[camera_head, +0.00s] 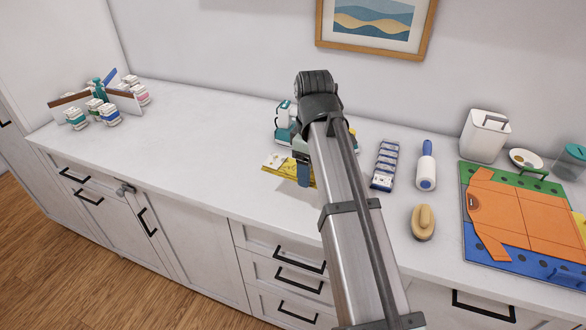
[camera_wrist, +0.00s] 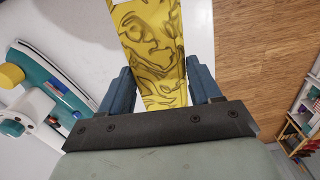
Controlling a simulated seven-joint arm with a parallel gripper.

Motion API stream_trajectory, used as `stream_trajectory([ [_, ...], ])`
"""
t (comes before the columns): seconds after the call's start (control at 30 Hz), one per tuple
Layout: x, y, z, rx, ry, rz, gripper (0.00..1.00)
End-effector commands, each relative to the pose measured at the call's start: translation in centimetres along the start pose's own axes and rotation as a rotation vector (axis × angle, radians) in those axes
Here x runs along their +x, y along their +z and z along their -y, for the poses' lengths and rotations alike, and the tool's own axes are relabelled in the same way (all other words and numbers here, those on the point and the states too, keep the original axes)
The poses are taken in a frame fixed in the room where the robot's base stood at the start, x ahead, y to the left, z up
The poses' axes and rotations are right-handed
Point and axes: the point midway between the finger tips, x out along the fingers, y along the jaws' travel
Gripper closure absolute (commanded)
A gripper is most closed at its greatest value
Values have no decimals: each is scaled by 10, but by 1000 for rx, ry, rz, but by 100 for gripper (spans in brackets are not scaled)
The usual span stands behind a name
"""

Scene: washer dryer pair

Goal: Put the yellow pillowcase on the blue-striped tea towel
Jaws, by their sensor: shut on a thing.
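The yellow pillowcase, with a dark swirling pattern, shows in the wrist view (camera_wrist: 152,45) between the two blue fingers of my gripper (camera_wrist: 160,92). My gripper is shut on it. In the head view a flat part of the yellow pillowcase (camera_head: 274,168) sticks out to the left of my gripper (camera_head: 304,176), low over or at the counter; I cannot tell if it touches. My arm hides the rest. I cannot make out a blue-striped tea towel in either view.
A white and teal iron (camera_wrist: 35,100) is close by, behind my gripper in the head view (camera_head: 284,122). To the right are a lint roller (camera_head: 427,165), a brush (camera_head: 423,223) and an orange folding board (camera_head: 515,215). The counter (camera_head: 190,125) is clear on the left, up to several small bottles.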

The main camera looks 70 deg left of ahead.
Motion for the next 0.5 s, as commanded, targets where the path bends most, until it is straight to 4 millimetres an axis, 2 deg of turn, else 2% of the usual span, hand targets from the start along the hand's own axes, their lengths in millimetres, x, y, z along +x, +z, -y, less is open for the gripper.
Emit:
stream_trajectory([
  [0.03, 1, 14, -12, 26, -2, 1, 69],
  [0.2, 3, 58, -54, 107, -9, 6, 69],
  [0.5, 3, 125, -136, 235, -24, 12, 69],
])
